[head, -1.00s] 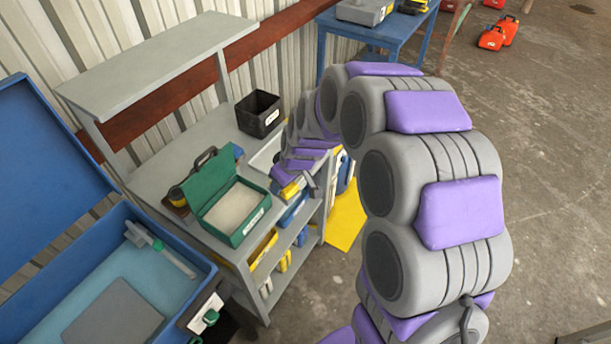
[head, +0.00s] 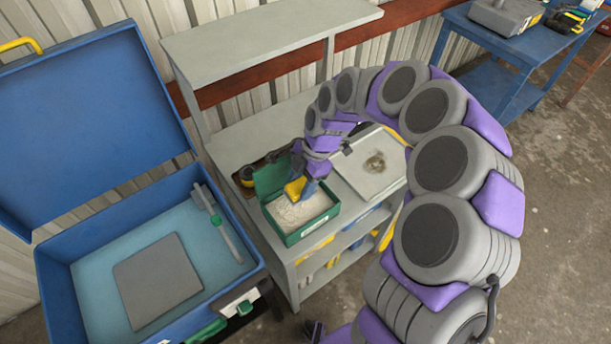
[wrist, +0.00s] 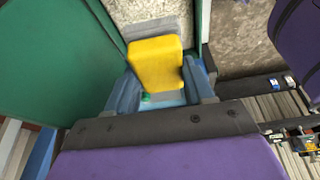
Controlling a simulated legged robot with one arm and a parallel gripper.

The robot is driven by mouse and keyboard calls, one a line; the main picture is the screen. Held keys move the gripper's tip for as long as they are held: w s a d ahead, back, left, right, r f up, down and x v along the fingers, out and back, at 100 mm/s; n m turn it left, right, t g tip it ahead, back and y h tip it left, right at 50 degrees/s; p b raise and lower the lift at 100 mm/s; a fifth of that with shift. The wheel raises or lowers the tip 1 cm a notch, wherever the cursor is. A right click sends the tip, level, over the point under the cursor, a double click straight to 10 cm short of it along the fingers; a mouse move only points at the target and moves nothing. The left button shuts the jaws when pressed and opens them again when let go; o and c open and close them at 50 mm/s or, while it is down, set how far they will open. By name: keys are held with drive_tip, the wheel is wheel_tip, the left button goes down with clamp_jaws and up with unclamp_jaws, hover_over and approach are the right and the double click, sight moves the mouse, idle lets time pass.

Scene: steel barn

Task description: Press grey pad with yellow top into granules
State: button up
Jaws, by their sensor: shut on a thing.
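The pad's yellow top (head: 294,188) shows at my gripper, over the open green box (head: 303,230) on the grey bench. Pale granules (head: 297,211) fill the box. In the wrist view, my gripper (wrist: 157,80) is shut on the pad, with a blue-grey finger at each side of the yellow top (wrist: 156,62). Granules (wrist: 150,12) also show just beyond the pad in the wrist view. The green lid (head: 271,176) stands open at the back.
A grey bench (head: 234,147) with an upper shelf holds the box. A pale tray (head: 357,177) with a dark patch lies to its right. A large open blue case (head: 58,262) stands at the left. A blue table (head: 490,42) is at the back right.

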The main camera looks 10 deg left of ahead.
drive_tip(key=shift+w+a+f, duration=0.15)
drive_tip(key=shift+w+f, duration=0.15)
drive_tip(key=shift+f, duration=0.05)
drive_tip(key=shift+s+f, duration=0.15)
drive_tip(key=shift+f, duration=0.3)
wheel_tip(320, 180, down, 3)
drive_tip(key=shift+f, duration=0.9)
drive_tip(key=shift+f+b, duration=0.5)
drive_tip(key=shift+b, duration=0.25)
idle(2.0)
drive_tip(key=shift+r, duration=0.15)
drive_tip(key=shift+r, duration=0.6)
drive_tip(key=shift+r+p, duration=0.35)
drive_tip(key=shift+r, duration=2.5)
